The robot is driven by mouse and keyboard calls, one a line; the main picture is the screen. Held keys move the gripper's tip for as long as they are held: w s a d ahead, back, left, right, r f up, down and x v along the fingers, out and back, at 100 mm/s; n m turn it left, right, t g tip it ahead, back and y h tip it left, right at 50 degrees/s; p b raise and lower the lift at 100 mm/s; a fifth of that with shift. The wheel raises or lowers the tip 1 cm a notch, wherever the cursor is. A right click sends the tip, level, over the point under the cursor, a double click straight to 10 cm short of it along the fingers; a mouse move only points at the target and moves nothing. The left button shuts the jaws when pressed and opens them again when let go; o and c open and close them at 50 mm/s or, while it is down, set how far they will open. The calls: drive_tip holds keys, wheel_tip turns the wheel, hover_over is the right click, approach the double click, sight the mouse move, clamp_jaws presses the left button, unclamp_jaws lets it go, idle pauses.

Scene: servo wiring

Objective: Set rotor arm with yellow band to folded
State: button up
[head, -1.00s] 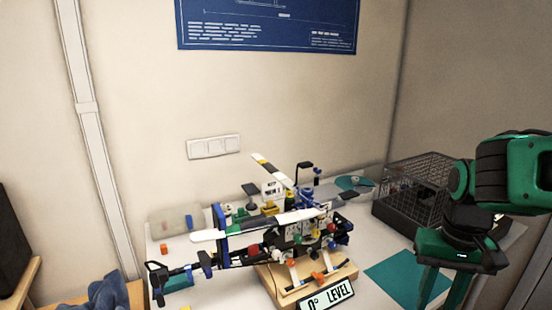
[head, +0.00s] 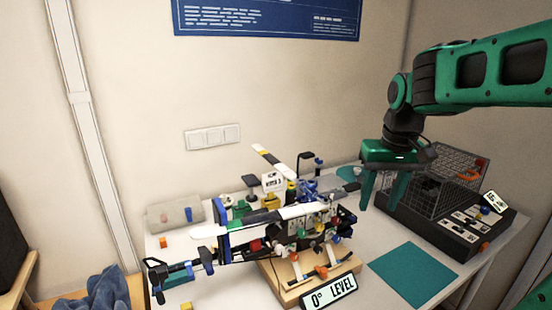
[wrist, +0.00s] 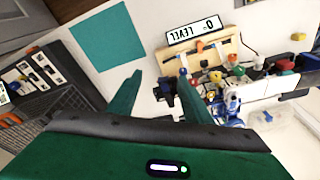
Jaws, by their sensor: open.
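A model helicopter with several rotor arms stands on a wooden stand (head: 290,291) on the table. The rotor arm with the yellow band (head: 279,166), white and black, sticks out up and left from the hub, toward the wall. A second white and dark rotor arm (head: 298,211) reaches left over the body. A dark grey rotor arm (head: 338,188) lies to the right of the hub. My gripper (head: 380,205) is open and empty, pointing down to the right of the model, apart from it.
A "0° LEVEL" sign (head: 328,292) stands in front of the stand. A wire cage (head: 440,185) on a black base is close behind and right of my gripper. A green mat (head: 413,273) lies clear at front right. A clear box (head: 172,215) stands at left.

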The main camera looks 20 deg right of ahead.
drive_tip(key=w+a+r+n+t, duration=0.1)
drive_tip(key=w+a+r, duration=0.2)
drive_tip(key=w, duration=0.3)
drive_tip(key=w+a+r+n, duration=0.2)
drive_tip(key=w+a+r, duration=0.1)
drive_tip(key=w, duration=0.4)
drive_tip(key=n+t+y, duration=0.1)
drive_tip(key=n+t, duration=0.1)
approach(276, 163)
drive_tip(key=x, duration=0.7)
drive_tip(key=shift+w+d, duration=0.15)
drive_tip(key=shift+w, duration=0.05)
clamp_jaws()
